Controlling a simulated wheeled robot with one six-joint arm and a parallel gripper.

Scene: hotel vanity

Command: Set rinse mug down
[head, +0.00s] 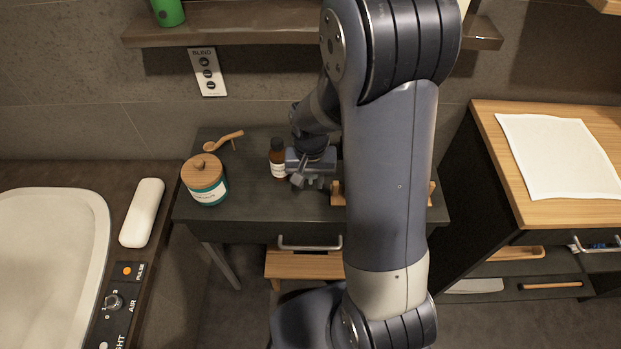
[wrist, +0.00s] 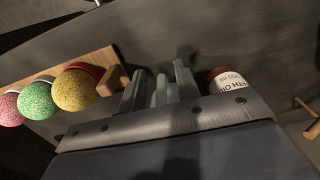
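My gripper (head: 308,183) points down over the dark vanity table (head: 250,209), just right of a brown bottle. In the wrist view the two fingers (wrist: 159,88) stand apart, with a narrow pale grey-green shape (wrist: 161,92) between them. It may be part of the rinse mug, but I cannot tell, nor whether the fingers touch it. No whole mug shows in either view; my arm hides part of the table in the head view.
The brown bath oil bottle (head: 278,162) stands close to my gripper and also shows in the wrist view (wrist: 226,82). A wooden tray (wrist: 87,63) with several coloured balls lies on the other side. A wooden-lidded jar (head: 205,181) and wooden scoop (head: 223,141) are left.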

